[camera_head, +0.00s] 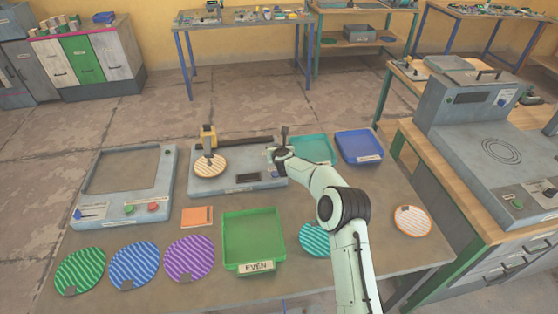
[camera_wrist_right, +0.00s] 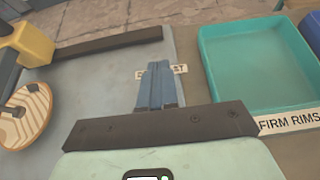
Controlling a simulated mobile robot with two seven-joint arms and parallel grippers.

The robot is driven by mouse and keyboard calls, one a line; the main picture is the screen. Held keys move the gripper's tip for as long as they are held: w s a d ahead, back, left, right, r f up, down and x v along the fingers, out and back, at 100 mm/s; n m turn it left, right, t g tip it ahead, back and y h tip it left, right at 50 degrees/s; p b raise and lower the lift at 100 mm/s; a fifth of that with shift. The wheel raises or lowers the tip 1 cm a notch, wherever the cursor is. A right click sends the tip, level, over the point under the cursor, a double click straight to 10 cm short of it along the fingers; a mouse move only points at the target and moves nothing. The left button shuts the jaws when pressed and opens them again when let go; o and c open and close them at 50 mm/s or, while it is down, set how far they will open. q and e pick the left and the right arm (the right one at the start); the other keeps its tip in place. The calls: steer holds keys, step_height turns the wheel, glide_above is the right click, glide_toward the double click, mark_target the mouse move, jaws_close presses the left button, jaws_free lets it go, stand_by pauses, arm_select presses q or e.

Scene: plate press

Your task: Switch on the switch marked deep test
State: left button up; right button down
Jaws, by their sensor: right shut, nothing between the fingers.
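A grey press unit (camera_head: 235,183) stands on the table, with a yellow-topped post and a striped disc (camera_head: 210,166) at its left. My right gripper (camera_head: 271,153) is over the unit's right end. In the right wrist view its blue-grey fingers (camera_wrist_right: 160,66) are shut with nothing between them. They point at a white label (camera_wrist_right: 180,69), partly covered, whose visible letters fit "deep test". The switch itself cannot be made out; the fingers may hide it. I cannot tell whether the fingers touch anything. My left gripper is not in view.
A teal tray (camera_wrist_right: 256,112) marked "firm rims" and a blue tray (camera_head: 358,147) lie right of the unit. A green tray (camera_head: 253,235) marked "even" is in front. A control box (camera_head: 125,180) stands left. Several striped discs lie along the front.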

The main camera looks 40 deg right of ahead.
steer(key=shift+s+r, duration=0.1)
steer(key=shift+r+p, duration=0.35)
steer(key=shift+r, duration=0.3)
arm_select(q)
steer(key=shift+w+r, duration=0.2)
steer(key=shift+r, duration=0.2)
